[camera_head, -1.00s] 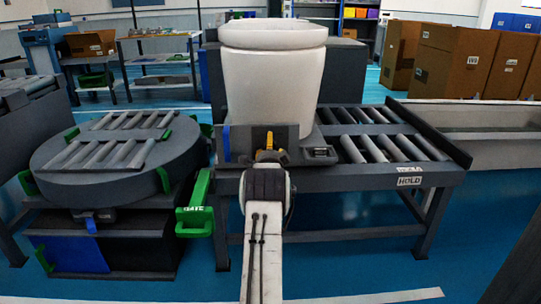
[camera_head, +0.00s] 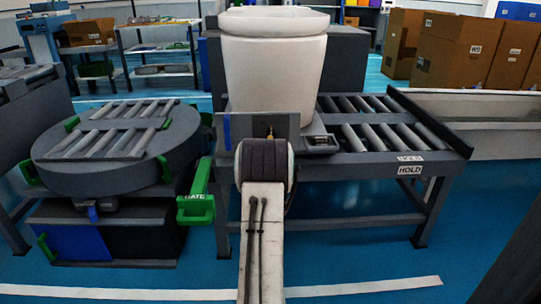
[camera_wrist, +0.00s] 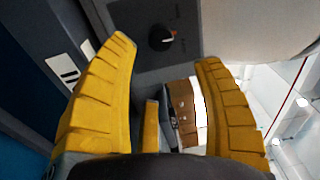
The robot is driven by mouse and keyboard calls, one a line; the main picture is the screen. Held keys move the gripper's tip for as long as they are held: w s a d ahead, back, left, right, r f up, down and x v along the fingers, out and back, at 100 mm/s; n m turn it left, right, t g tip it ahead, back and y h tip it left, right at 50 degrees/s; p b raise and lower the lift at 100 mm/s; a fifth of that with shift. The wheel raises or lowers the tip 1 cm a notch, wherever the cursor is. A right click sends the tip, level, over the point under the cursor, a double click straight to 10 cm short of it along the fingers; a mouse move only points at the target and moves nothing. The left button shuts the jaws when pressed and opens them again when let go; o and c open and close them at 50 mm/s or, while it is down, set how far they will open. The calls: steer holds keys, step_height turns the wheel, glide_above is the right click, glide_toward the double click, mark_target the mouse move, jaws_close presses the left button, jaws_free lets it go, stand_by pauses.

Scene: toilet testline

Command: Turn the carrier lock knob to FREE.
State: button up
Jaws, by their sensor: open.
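The knob (camera_wrist: 162,37) is a small round black control with a light and orange pointer mark. It sits on a dark grey panel (camera_wrist: 190,68) at the top middle of the wrist view. Small markings beside it are too blurred to read. My gripper (camera_wrist: 166,52) is open, with its two yellow fingers spread to either side below the knob and nothing between them. I cannot tell the gap to the knob. In the head view, my wrist hides the knob and nearly all of the gripper. The grey carrier (camera_head: 276,126) stands under the white toilet body (camera_head: 273,75).
A roller conveyor (camera_head: 410,162) with a HOLD label runs right. A round turntable with rollers (camera_head: 75,172) stands left, beside a green GATE handle (camera_head: 197,200). The white toilet body rises close behind the panel. Blue floor is clear in front.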

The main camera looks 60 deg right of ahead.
steer(key=shift+s+a, duration=0.25)
steer(key=shift+a, duration=0.25)
